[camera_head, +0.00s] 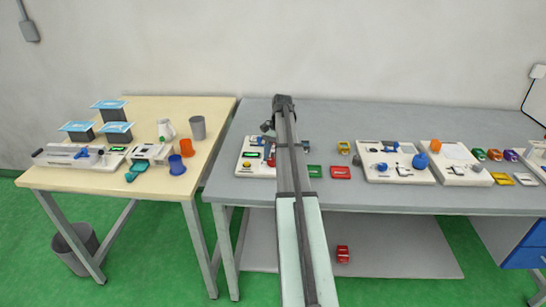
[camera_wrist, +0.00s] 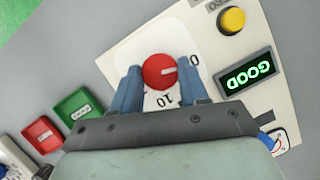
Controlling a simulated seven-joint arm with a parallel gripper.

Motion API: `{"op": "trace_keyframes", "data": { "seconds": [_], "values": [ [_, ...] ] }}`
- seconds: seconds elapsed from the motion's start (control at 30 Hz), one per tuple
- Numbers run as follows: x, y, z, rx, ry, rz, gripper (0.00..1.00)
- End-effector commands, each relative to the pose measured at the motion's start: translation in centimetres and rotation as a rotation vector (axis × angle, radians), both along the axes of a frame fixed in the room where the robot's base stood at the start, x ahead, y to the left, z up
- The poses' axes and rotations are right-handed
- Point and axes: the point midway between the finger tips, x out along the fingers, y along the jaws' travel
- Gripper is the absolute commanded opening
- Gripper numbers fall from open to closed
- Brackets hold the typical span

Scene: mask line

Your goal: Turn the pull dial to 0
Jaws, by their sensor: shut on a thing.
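The red pull dial (camera_wrist: 156,68) sits on a white plate of the panel (camera_wrist: 262,110) in the wrist view. Its white pointer mark points right, toward a printed 0 (camera_wrist: 194,60) that is partly hidden by the right finger. A printed 10 (camera_wrist: 164,100) shows below the dial. My gripper (camera_wrist: 160,80) is shut on the dial, with one blue-grey finger on each side. In the head view the panel (camera_head: 245,169) is at the left of the grey table, and my arm covers its right part.
A yellow button (camera_wrist: 231,20) and a display reading GOOD (camera_wrist: 250,75) in green are on the same panel. A green block (camera_wrist: 78,106) and a red block (camera_wrist: 43,134) lie beside it. More panels stand further right, including one with blue parts (camera_head: 395,178).

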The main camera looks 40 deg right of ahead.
Motion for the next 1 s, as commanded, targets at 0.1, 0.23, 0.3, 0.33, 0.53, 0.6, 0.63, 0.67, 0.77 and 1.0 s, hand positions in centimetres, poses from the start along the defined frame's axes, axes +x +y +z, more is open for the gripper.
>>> {"op": "trace_keyframes", "data": {
  "seconds": [0.1,0.23,0.3,0.33,0.53,0.6,0.63,0.67,0.77,1.0],
  "values": [
    [0.01,0.0,-0.18,-0.001,0.0,0.002,0.13],
    [0.02,0.01,-0.19,-0.001,-0.001,0.002,0.49],
    [0.02,0.01,-0.16,-0.001,-0.001,0.002,0.55],
    [0.02,0.01,-0.15,-0.001,-0.001,0.001,0.58],
    [0.01,0.01,-0.1,0.0,0.0,0.001,0.69],
    [0.01,0.01,-0.09,0.0,0.0,0.0,0.69],
    [0.0,0.01,-0.08,0.0,0.0,0.0,0.69],
    [0.0,0.01,-0.08,0.0,0.0,0.0,0.69],
    [0.01,0.01,-0.07,0.0,0.0,0.0,0.69],
    [-0.08,0.0,-0.04,0.001,0.001,-0.041,0.69]
  ]
}}
